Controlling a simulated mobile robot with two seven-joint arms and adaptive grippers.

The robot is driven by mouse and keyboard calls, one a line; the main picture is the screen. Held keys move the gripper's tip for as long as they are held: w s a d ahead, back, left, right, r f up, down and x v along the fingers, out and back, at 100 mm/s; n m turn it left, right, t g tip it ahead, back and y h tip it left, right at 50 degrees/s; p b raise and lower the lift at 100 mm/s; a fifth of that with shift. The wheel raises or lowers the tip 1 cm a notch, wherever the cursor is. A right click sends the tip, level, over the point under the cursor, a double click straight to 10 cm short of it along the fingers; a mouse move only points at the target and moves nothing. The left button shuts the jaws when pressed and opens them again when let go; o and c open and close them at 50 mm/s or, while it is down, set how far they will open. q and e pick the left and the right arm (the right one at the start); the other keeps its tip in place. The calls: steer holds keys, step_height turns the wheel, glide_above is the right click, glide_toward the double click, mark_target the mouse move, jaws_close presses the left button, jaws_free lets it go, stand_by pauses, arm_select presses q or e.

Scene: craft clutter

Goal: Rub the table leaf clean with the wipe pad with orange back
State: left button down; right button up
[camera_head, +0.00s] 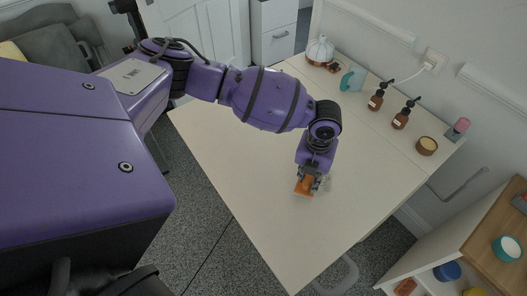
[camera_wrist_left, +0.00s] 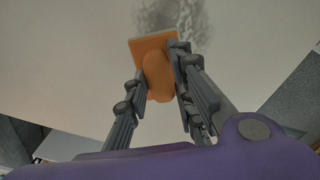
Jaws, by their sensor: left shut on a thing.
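The wipe pad with orange back (camera_head: 304,186) is held low over the pale table leaf (camera_head: 270,215), towards its front part. My left gripper (camera_head: 313,181) is shut on the pad. In the left wrist view the left gripper (camera_wrist_left: 160,88) has its fingers on both sides of the pad's orange grip (camera_wrist_left: 157,73). The pad appears flat at the table surface; I cannot tell whether it touches. A grey smudge (camera_wrist_left: 172,14) lies on the leaf just beyond the pad, and shows faintly beside the gripper in the head view (camera_head: 326,184). My right gripper is not in view.
Along the wall side stand a white ribbed pot (camera_head: 320,51), a teal item (camera_head: 351,80), two brown pump bottles (camera_head: 377,97) (camera_head: 403,116), a round tin (camera_head: 427,145) and a pink-topped item (camera_head: 458,129). A wooden shelf unit (camera_head: 490,235) stands at right. The leaf's front is clear.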

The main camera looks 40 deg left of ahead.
arm_select(q)
steer(key=shift+f, duration=0.65)
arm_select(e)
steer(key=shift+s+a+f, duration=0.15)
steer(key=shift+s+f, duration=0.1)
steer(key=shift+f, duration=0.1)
arm_select(q)
steer(key=shift+f+b, duration=0.35)
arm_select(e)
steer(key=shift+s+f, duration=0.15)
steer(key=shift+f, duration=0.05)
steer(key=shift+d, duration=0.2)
arm_select(q)
steer(key=shift+w+d+b, duration=0.2)
steer(key=shift+w+d, duration=0.05)
steer(key=shift+w, duration=0.35)
steer(key=shift+w+d+b, duration=0.15)
steer(key=shift+w+d, duration=0.1)
steer(key=shift+w, duration=0.35)
steer(key=shift+w+d+r, duration=0.15)
steer(key=shift+w, duration=0.35)
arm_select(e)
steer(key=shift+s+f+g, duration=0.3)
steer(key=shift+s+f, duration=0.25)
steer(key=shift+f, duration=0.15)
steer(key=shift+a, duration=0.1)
